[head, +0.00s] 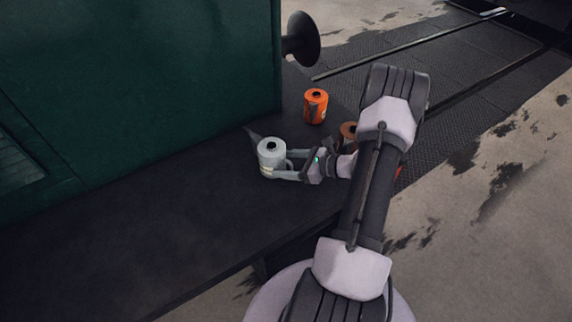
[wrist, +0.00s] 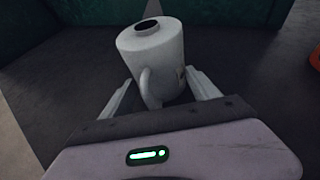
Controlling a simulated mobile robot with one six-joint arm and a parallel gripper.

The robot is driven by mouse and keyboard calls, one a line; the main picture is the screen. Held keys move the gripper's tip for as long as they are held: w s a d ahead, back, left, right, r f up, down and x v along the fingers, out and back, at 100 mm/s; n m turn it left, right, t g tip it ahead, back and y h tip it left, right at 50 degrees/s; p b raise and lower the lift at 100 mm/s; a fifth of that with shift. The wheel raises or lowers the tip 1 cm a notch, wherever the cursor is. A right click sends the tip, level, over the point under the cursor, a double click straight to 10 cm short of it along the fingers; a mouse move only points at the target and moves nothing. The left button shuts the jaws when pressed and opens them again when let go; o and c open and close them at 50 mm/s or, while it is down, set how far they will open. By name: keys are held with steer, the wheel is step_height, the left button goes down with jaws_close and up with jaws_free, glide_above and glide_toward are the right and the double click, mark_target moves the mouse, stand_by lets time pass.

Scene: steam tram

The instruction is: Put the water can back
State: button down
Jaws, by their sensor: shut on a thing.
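A pale grey-white can (head: 271,158) with a dark round opening on top and a pointed grey spout stands upright at the dark running board (head: 180,215) of the tram. It also shows in the wrist view (wrist: 152,50), with its handle towards my gripper and the spout pointing away. My gripper (head: 281,166) is shut on the can from the right, one finger on each side in the wrist view (wrist: 160,98). I cannot tell whether the can's base touches the board.
An orange can (head: 315,106) stands behind and to the right. A brown can (head: 348,131) is partly hidden by my arm. The green tram body (head: 130,80) walls off the back left, with a dark buffer (head: 303,38). The board is clear at front left.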

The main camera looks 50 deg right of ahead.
steer(key=shift+c, duration=0.8)
jaws_free()
